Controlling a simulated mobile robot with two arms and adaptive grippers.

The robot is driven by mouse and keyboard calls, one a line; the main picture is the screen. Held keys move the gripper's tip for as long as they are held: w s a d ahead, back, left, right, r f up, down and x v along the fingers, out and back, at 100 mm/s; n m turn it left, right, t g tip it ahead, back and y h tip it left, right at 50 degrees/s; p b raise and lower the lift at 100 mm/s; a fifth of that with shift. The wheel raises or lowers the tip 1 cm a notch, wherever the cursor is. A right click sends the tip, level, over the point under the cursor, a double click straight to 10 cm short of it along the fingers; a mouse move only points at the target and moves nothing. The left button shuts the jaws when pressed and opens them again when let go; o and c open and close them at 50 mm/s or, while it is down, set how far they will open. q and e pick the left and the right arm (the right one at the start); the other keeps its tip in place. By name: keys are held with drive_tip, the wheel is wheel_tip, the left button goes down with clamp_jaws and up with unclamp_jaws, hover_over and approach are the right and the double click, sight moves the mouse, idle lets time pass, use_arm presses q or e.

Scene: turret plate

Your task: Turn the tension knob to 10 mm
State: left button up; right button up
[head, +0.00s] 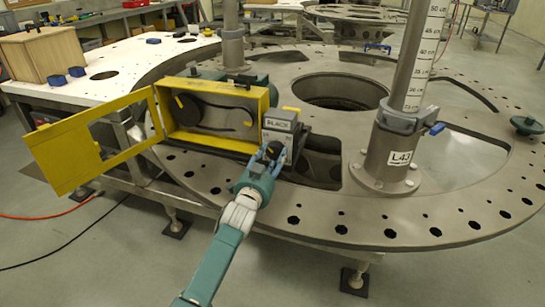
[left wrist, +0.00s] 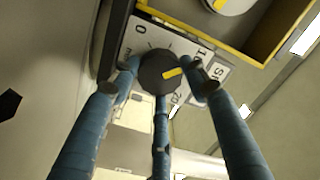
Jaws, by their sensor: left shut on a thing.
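The tension knob (head: 274,149) is black and sits on the front of a grey box (head: 281,125) labelled "SLACK" at the right end of the yellow belt housing. In the left wrist view the knob (left wrist: 156,72) has a yellow pointer aimed right and slightly up. The scale plate (left wrist: 143,30) behind it shows a 0 at upper left and other numbers partly hidden by the fingers. My left gripper (head: 266,160) has blue fingers closed around the knob; they also frame it in the left wrist view (left wrist: 160,84). My right gripper is out of view.
The yellow housing (head: 217,141) holds a belt and pulley. Its yellow door (head: 75,151) stands open to the left. A grey post (head: 391,150) labelled L43 rises from the round turret plate (head: 410,222) at right. A wooden box (head: 42,57) sits on the white table.

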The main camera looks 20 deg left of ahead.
use_arm(q)
drive_tip(key=shift+a, duration=0.15)
drive_tip(key=o, duration=1.2)
drive_tip(key=shift+f, duration=0.1)
drive_tip(key=shift+c, duration=0.2)
drive_tip(key=shift+s, duration=0.45)
drive_tip(key=s, duration=1.1)
drive_tip(key=shift+s+a, duration=0.1)
